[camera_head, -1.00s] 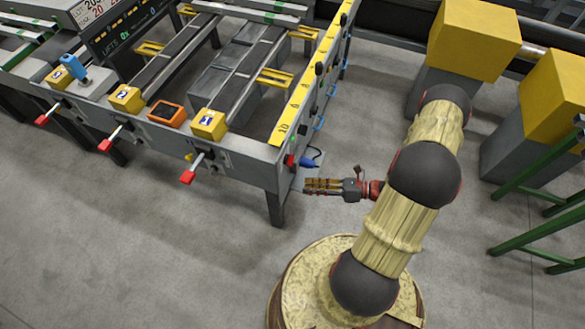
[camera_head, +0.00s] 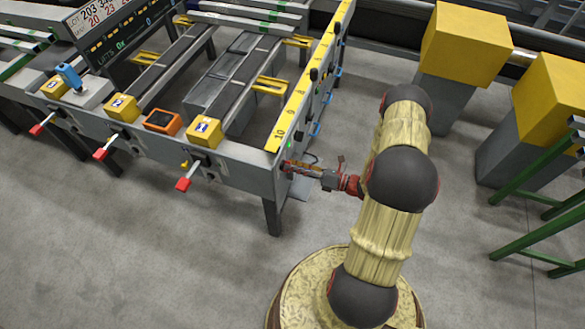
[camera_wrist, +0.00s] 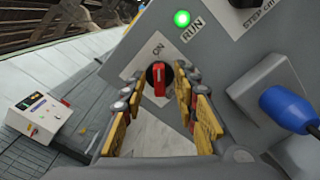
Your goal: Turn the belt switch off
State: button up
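The belt switch (camera_wrist: 158,79), a black round knob with a red bar, sits on a white plate marked ON on the grey panel (camera_wrist: 213,55) in the wrist view. Its red bar stands about upright in the picture, towards the ON mark. My gripper (camera_wrist: 160,88) is open, with its yellow-padded fingers on either side of the knob and a gap showing on both sides. The green RUN lamp (camera_wrist: 182,18) above it is lit. In the head view my gripper (camera_head: 289,167) is at the table's end panel, and the switch is hidden there.
A blue plug (camera_wrist: 284,108) with a cable sits right of the switch. A white box (camera_wrist: 38,115) with coloured buttons is at the left. Red-tipped levers (camera_head: 183,184) line the table's front. Yellow-topped posts (camera_head: 465,45) stand to the right.

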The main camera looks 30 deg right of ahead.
jog(key=shift+w+a, duration=0.2)
jog(key=shift+c, duration=0.6)
grip_shut()
